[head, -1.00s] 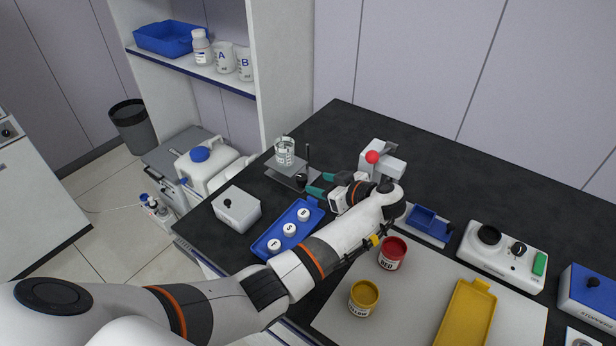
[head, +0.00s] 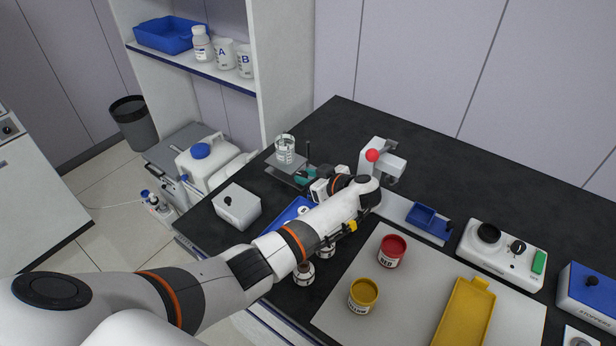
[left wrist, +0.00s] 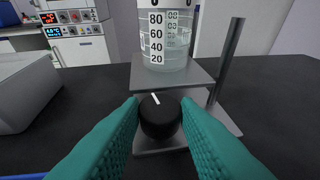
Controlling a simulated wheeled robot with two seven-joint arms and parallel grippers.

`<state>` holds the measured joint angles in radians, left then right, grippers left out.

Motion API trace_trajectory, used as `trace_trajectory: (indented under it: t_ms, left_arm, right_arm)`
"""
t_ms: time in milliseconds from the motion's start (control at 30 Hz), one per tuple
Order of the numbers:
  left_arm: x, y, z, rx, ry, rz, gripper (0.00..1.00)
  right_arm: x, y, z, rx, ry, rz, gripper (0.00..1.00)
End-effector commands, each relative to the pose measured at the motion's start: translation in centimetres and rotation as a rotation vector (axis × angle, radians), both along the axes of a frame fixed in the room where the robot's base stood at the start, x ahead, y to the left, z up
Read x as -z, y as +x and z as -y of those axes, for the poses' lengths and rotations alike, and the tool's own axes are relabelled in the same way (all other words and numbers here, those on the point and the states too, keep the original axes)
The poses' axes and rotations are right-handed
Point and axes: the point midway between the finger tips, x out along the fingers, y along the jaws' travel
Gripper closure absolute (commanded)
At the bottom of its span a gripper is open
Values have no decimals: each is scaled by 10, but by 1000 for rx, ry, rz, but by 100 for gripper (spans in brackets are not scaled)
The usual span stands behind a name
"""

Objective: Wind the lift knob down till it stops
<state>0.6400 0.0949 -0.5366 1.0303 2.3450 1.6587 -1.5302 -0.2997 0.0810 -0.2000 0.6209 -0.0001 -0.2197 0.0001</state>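The lift stand (head: 283,172) is at the back left of the black bench, a grey platform with a clear beaker (head: 285,149) on top and a dark rod beside it. In the left wrist view, the black round lift knob (left wrist: 160,117) with a white pointer mark is on the near side of the lift, below the platform (left wrist: 172,72). The mark points up and slightly left. My left gripper (left wrist: 160,108) has one teal finger on each side of the knob, seemingly touching it. My right gripper is in neither view.
A grey box (head: 237,208) stands left of my arm, and a blue tray (head: 287,217) is partly hidden beneath it. A white device with a red ball (head: 372,155) stands right of my gripper. Red (head: 392,252) and yellow (head: 363,296) pots stand in front.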

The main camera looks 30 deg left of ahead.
Motion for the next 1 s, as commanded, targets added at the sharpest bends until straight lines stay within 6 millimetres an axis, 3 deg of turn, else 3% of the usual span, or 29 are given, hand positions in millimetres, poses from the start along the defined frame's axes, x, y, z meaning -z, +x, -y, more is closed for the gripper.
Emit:
trace_trajectory:
  t_ms: [800,833,933,1000]
  left_arm:
    - [-1,4,1,-134,2,1,94]
    - [-1,4,1,-134,2,1,68]
    - [-1,3,1,-134,1,1,52]
    - [-1,3,1,-134,1,1,50]
  right_arm:
    - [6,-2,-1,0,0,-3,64]
    - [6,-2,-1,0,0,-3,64]
    - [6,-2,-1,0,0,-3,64]
    - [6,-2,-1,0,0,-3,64]
